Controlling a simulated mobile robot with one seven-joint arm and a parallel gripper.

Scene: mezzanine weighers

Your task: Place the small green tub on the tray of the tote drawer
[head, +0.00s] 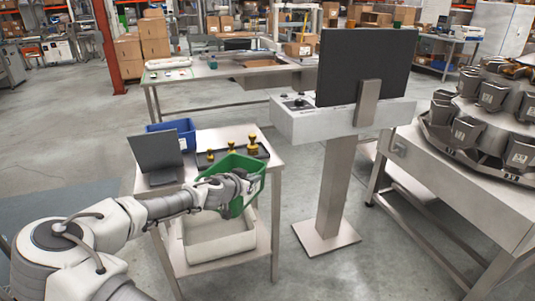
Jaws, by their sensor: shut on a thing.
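The small green tub (238,163) is in my gripper (244,186), in front of the near right part of a steel work table. My gripper is shut on it, and the wrist hides part of the tub and the exact grip. The tub looks tilted, with its open side partly toward the camera. Below it is a pale open tote drawer (218,248), under the table top. The tub and wrist cover its upper part; the visible part of its inside looks empty. I cannot tell the exact height of the tub above it.
On the table (266,152) are a dark screen (155,152), a blue bin (186,127) and a black tray (262,152) with brass weights (231,147). A console on a steel post (335,185) stands to the right. Open floor lies left of the table.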

